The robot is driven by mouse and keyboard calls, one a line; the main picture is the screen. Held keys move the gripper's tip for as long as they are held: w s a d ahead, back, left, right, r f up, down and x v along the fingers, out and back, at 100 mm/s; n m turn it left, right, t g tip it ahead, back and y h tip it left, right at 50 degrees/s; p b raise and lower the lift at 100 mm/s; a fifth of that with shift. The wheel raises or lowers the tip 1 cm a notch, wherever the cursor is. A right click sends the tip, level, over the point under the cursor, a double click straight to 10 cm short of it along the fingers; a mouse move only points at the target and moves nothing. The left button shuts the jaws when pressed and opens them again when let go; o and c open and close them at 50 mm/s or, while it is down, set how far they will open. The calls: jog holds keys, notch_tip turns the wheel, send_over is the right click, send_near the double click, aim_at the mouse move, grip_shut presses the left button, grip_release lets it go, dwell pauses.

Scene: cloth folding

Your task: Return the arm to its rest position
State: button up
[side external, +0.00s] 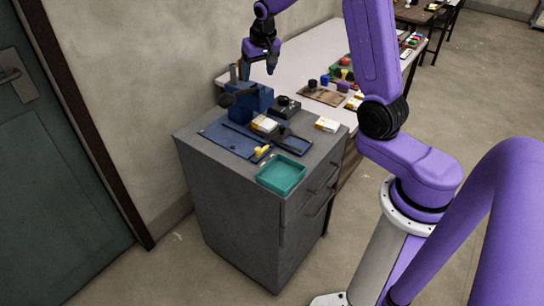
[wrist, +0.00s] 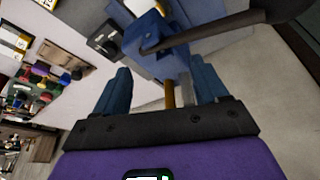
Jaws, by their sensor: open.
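My gripper (side external: 272,68), dark with blue fingers, hangs in the air in the side view, above and behind the blue block-shaped fixture (side external: 248,102) on the grey cabinet. In the wrist view my gripper (wrist: 163,82) has its two blue fingers apart, with no object held between them. The fixture also shows in the wrist view (wrist: 150,35), beyond the fingers, with a dark rod or handle (wrist: 205,32) across it. My purple arm fills the right of the side view. I see no cloth that I can make out.
On the grey cabinet (side external: 235,190) lie a dark blue flat plate (side external: 225,138), a small yellow piece (side external: 261,151), a teal tray (side external: 281,174) and white-and-yellow boxes (side external: 327,124). A pale table (side external: 312,55) behind holds a brown board (side external: 322,96) and coloured items. A wall stands left.

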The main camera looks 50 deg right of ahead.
jog(key=s+a+r+n+y, duration=0.25)
jog(key=s+a+n, duration=0.65)
jog(key=s+a, duration=0.7)
jog(key=s+a+f+n+g, duration=0.1)
jog(key=s+n, duration=0.7)
jog(key=s, duration=1.2)
jog(key=shift+a+f+n+g, duration=0.15)
jog(key=shift+a+n+g, duration=0.15)
jog(key=shift+a+g, duration=0.6)
jog(key=shift+d, duration=0.2)
